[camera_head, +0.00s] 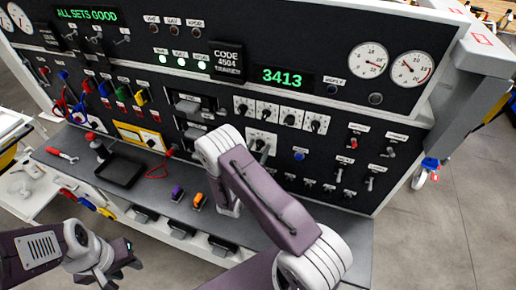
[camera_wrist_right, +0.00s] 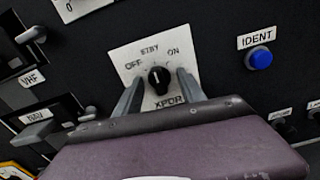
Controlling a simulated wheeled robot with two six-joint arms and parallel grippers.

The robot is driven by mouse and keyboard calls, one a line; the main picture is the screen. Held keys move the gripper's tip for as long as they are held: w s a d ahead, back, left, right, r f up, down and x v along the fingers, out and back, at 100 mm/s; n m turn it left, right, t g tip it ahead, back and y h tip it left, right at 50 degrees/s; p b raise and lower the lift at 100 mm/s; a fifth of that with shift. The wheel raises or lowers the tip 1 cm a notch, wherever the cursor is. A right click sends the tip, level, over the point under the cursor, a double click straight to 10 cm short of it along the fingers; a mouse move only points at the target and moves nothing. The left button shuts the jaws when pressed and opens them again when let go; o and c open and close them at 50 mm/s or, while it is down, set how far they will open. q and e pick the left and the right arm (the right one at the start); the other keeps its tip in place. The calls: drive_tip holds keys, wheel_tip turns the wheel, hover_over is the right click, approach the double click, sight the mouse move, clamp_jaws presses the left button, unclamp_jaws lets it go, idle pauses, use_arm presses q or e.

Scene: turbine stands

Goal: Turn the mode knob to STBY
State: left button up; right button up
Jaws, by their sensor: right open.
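The plate also shows in the head view (camera_head: 268,137), partly behind my right arm. My right gripper (camera_wrist_right: 156,90) is open, with one grey finger on each side of the knob; visible gaps separate them from it. My left gripper (camera_head: 118,268) is at the lower left, open and empty, away from the panel.
A blue IDENT button (camera_wrist_right: 260,58) is right of the plate. VHF and NAV units (camera_wrist_right: 40,130) lie to its left. In the head view, a black tray (camera_head: 120,171) and purple and orange items (camera_head: 177,193) are on the grey ledge. Switches (camera_head: 340,175) crowd the panel.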

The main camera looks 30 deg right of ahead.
sight(258, 148)
drive_tip(key=shift+a, duration=0.1)
drive_tip(key=shift+v, duration=2.5)
